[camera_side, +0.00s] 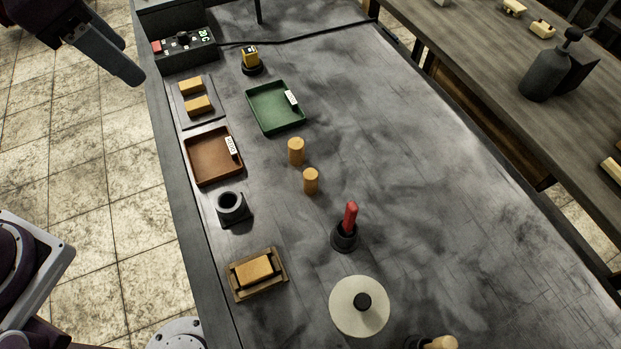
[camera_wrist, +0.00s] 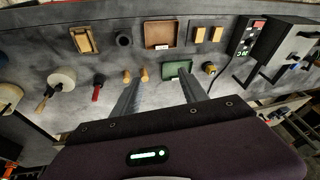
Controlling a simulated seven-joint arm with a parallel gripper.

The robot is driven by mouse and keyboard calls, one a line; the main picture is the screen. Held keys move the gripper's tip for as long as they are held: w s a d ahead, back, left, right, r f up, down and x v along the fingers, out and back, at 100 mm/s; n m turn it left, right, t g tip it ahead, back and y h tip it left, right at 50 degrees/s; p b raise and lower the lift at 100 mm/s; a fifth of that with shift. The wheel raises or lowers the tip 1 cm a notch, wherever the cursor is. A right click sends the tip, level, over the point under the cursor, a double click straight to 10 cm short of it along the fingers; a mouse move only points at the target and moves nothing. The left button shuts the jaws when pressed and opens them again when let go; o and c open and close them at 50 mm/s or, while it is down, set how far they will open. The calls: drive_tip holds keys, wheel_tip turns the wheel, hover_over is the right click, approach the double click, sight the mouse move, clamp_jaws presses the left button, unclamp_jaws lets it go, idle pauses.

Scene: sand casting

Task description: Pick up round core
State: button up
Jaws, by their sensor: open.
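Two round cores, short tan cylinders, stand upright on the grey bench in the side view, one farther back (camera_side: 296,151) and one nearer (camera_side: 311,181). In the wrist view they are small and close together, one at the left (camera_wrist: 127,77) and one at the right (camera_wrist: 144,75). My gripper (camera_wrist: 158,88) is open and empty, its two fingers spread wide. It is well away from the cores. In the side view my gripper (camera_side: 112,52) shows at the upper left, above the floor beyond the bench's left edge.
A brown tray (camera_side: 188,158) and a green tray (camera_side: 257,121) lie beyond the cores. A black round-holed block (camera_side: 232,214), a red-handled tool in a holder (camera_side: 350,217), a wooden box with a tan block (camera_side: 236,285) and a pale disc (camera_side: 345,315) stand nearer. The bench right of the cores is clear.

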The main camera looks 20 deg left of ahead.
drive_tip(key=w+d+f+m+g, duration=0.2)
drive_tip(key=w+d+f+m, duration=0.3)
drive_tip(key=w+d+f, duration=0.35)
drive_tip(key=m+g+h, duration=0.1)
drive_tip(key=m+g, duration=0.1)
drive_tip(key=m, duration=0.3)
hover_over(309, 173)
drive_tip(key=a, duration=0.1)
wheel_tip(309, 173, down, 15)
drive_tip(key=shift+a, duration=0.15)
drive_tip(key=f, duration=0.2)
drive_tip(key=d+f, duration=0.1)
drive_tip(key=f, duration=0.4)
drive_tip(key=shift+d+f, duration=0.15)
drive_tip(key=shift+d, duration=0.2)
clamp_jaws()
